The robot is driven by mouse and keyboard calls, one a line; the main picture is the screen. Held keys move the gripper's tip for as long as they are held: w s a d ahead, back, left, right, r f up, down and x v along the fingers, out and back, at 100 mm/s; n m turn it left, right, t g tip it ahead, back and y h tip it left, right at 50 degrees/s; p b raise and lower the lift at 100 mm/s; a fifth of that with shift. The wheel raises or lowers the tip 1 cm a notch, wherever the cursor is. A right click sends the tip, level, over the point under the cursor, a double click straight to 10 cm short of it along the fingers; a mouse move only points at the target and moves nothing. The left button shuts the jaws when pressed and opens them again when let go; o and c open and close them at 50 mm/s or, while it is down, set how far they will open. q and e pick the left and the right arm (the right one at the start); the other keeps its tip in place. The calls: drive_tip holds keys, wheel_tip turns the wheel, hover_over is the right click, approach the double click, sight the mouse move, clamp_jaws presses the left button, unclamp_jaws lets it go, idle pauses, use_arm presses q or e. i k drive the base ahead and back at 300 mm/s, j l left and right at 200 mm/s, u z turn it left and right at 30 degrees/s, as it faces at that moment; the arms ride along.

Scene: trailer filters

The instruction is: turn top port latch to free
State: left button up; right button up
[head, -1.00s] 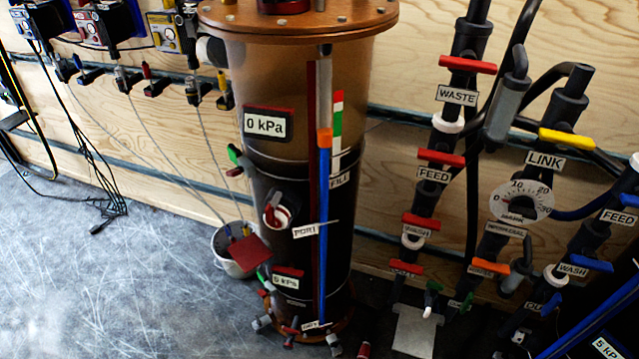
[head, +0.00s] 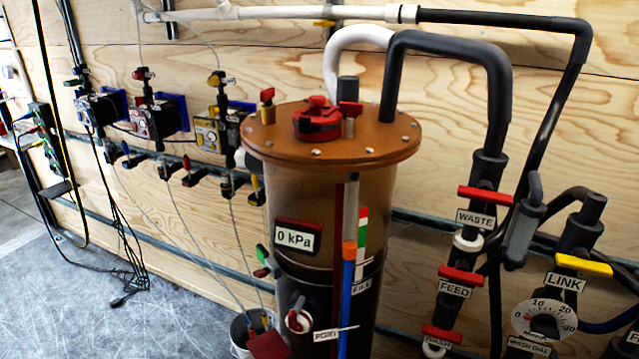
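The filter column (head: 320,220) stands at the middle of the head view under a copper-coloured lid (head: 380,152). On the lid sits a red port cap (head: 317,118) with a handle-like top, between two small brass fittings with red tops, one at the left (head: 267,105) and one at the right (head: 350,118). I cannot tell which part is the latch or how it is set. Neither gripper shows.
Red-handled WASTE (head: 485,196) and FEED (head: 460,276) valves stand at the right. Small pumps (head: 155,118) hang on the wooden wall at the left. The floor at the lower left is mostly clear.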

sight(232, 134)
drive_tip(key=j+z, duration=0.1)
drive_tip(key=z, duration=0.25)
drive_tip(key=j+z, duration=0.25)
drive_tip(key=j, duration=0.15)
drive_tip(key=j+z, duration=0.25)
drive_tip(key=j, duration=0.2)
drive_tip(key=j+z, duration=0.1)
drive_tip(key=j, duration=0.35)
drive_tip(key=k+j, duration=0.1)
drive_tip(key=j, duration=0.35)
drive_tip(key=j+z, duration=0.15)
drive_tip(key=j, duration=0.3)
drive_tip(key=k+j, duration=0.15)
drive_tip(key=j, duration=0.7)
drive_tip(key=k+j, duration=0.15)
drive_tip(key=j, duration=0.6)
drive_tip(key=k+z, duration=0.05)
